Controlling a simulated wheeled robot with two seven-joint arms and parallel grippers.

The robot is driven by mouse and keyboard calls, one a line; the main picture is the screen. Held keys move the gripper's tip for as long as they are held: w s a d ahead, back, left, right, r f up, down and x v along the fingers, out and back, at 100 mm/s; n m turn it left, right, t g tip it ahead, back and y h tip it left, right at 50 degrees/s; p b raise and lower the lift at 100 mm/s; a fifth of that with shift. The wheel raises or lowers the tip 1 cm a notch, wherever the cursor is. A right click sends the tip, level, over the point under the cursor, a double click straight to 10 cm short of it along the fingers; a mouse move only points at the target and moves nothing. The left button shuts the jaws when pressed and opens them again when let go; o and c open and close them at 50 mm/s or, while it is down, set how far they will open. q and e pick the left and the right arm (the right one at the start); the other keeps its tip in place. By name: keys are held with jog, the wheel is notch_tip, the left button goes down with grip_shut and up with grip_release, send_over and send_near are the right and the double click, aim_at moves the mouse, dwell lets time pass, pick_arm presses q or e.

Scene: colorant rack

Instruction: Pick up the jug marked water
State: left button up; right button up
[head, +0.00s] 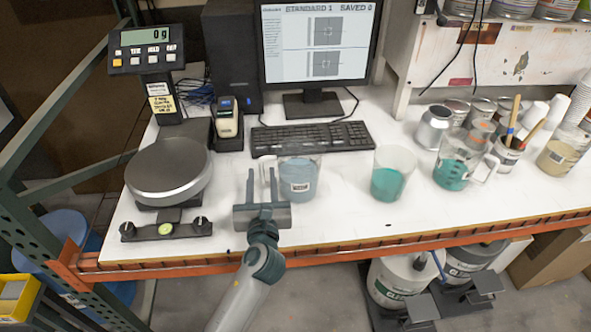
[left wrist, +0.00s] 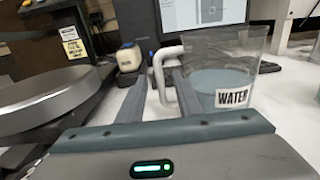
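The jug marked water (head: 299,184) is a clear jug of blue-grey liquid on the white bench, with its handle toward the left. In the left wrist view the jug (left wrist: 218,82) shows its WATER label and its white handle (left wrist: 160,72). My left gripper (head: 262,180) is open just in front of the handle, left of the jug's body. In the left wrist view its two fingers (left wrist: 160,92) point forward on either side of the handle's lower part. I cannot tell whether they touch it. My right gripper is not in view.
A scale (head: 168,172) stands at left. A keyboard (head: 311,136) and monitor (head: 314,45) stand behind the jug. A cup of teal liquid (head: 388,183) and another teal jug (head: 452,174) stand to the right. The bench's orange front edge (head: 350,250) is near my arm.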

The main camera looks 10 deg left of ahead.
pick_arm(q)
jog(key=shift+w+a, duration=0.1)
jog(key=shift+w, duration=0.1)
dwell(0.3)
grip_shut()
dwell(1.2)
jog(key=shift+r, duration=0.1)
